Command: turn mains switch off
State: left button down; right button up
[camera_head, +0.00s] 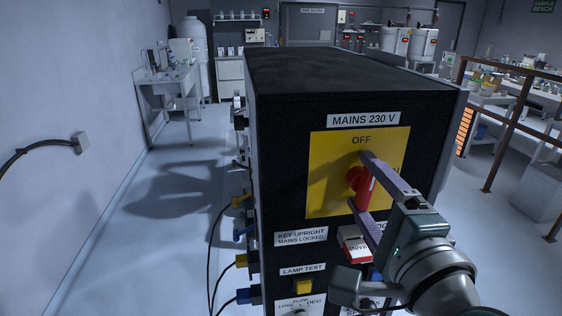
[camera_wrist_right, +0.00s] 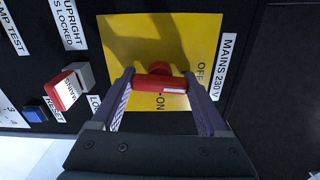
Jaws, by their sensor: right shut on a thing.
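The mains switch is a red rotary handle (camera_head: 362,182) on a yellow plate (camera_head: 325,190), on the front of a black cabinet under a "MAINS 230 V" label. OFF is printed at the plate's top. My right gripper (camera_head: 359,179) is shut on the red handle, one finger above and one below. In the right wrist view the handle (camera_wrist_right: 158,83) spans between the two fingers (camera_wrist_right: 160,77). The white mark on it is at the end toward OFF, and ON shows beside the handle. My left gripper is not in view.
Below the plate are a red-and-white lockout piece (camera_head: 356,246), a yellow lamp test button (camera_head: 303,286) and a blue reset button (camera_wrist_right: 36,112). Cables hang from the cabinet's left side. A brown railing (camera_head: 510,125) stands at right. The floor at left is clear.

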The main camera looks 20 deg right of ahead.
jog(key=shift+n, duration=0.7)
jog(key=o, duration=1.2)
jog(key=shift+o, duration=0.2)
jog(key=b+v, duration=0.3)
jog(key=v, duration=0.7)
